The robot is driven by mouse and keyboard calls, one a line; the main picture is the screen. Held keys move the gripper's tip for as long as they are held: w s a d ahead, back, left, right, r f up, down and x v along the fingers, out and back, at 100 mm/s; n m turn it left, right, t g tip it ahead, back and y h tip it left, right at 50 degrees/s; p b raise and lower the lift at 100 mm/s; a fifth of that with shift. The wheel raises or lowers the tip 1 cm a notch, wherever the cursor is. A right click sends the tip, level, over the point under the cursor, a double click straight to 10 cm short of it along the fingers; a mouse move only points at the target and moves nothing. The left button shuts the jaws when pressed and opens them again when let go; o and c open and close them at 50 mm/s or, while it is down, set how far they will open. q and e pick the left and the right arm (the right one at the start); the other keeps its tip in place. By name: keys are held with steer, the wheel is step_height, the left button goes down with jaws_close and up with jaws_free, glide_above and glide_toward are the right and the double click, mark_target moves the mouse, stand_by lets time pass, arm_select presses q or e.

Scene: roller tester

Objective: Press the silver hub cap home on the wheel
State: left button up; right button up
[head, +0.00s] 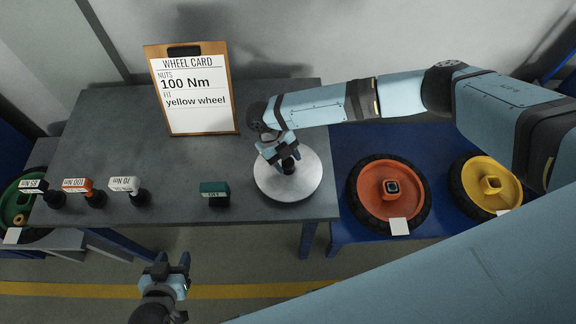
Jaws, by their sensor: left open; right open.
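The silver hub cap (290,192), a round disc with a dark knob at its middle, lies flat at the right end of the grey table (230,150). My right gripper (287,160) is open and points down at the knob; its fingers are around or just above it, I cannot tell which. The yellow wheel (491,186) lies on the blue bench at the right, with a square yellow hub at its middle. My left gripper (172,262) is open and empty, in front of the table's near edge.
A wheel card (190,88) stands on the table, reading 100 Nm, yellow wheel. Several labelled tools, including one marked 100 Nm (78,185), and a green block (214,188) sit along the near edge. An orange wheel (388,192) lies between cap and yellow wheel.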

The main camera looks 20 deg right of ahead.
steer(key=shift+s+d+f, duration=0.2)
steer(key=shift+s+f, duration=0.05)
steer(key=shift+f, duration=0.4)
steer(key=c, duration=0.8)
steer(key=shift+o, duration=0.2)
steer(key=shift+r, duration=0.1)
step_height(320, 180, up, 20)
steer(key=b, duration=0.2)
steer(key=o, duration=0.5)
jaws_close()
